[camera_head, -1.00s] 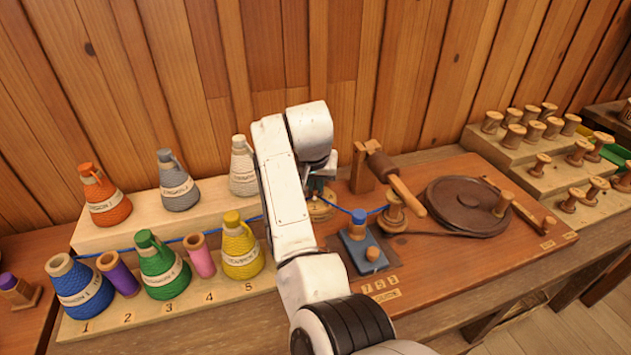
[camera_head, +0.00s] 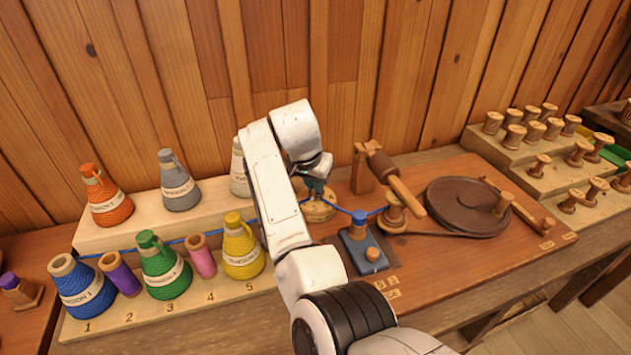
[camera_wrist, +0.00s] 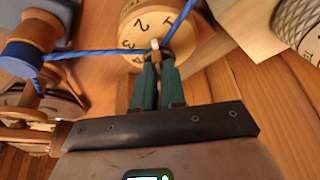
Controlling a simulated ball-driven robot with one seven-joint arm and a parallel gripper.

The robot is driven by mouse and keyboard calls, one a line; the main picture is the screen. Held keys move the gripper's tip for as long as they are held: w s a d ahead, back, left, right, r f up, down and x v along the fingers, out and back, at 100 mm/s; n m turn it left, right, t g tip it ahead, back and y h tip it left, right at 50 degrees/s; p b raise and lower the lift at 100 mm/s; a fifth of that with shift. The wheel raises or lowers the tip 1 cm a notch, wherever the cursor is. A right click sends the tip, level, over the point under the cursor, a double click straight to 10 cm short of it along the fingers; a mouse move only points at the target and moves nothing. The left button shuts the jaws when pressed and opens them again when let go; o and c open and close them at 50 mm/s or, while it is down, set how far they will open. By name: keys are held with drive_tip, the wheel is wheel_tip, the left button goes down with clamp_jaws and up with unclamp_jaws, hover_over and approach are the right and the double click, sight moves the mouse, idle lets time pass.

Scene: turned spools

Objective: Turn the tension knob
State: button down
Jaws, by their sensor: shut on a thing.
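The tension knob is a round wooden dial (camera_head: 318,211) on the bench, left of the blue block. My gripper (camera_wrist: 157,55) has green fingers closed together around that small post. In the head view my gripper (camera_head: 313,188) reaches down onto the dial from above and partly hides it. A blue thread (camera_wrist: 95,54) runs to the post from the left and leaves it towards the upper right.
A blue block with pegs (camera_head: 362,248) stands just right of the dial. A wooden wheel (camera_head: 465,205) and a handled tool (camera_head: 398,185) are further right. Coloured yarn cones, such as the yellow one (camera_head: 240,248), stand at left. Stepped shelves hold several spools (camera_head: 535,130).

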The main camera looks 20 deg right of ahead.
drive_tip(key=m+g+h+b, duration=0.1)
drive_tip(key=m, duration=0.2)
drive_tip(key=shift+w+a+m, duration=0.1)
drive_tip(key=shift+w+m, duration=0.05)
drive_tip(key=shift+m, duration=0.15)
drive_tip(key=shift+w+m+g+b, duration=0.1)
drive_tip(key=shift+m+g+b, duration=0.5)
drive_tip(key=shift+m+b, duration=0.75)
drive_tip(key=shift+m, duration=0.25)
drive_tip(key=c, duration=1.2)
unclamp_jaws()
drive_tip(key=v, duration=1)
drive_tip(key=shift+a+r, duration=0.35)
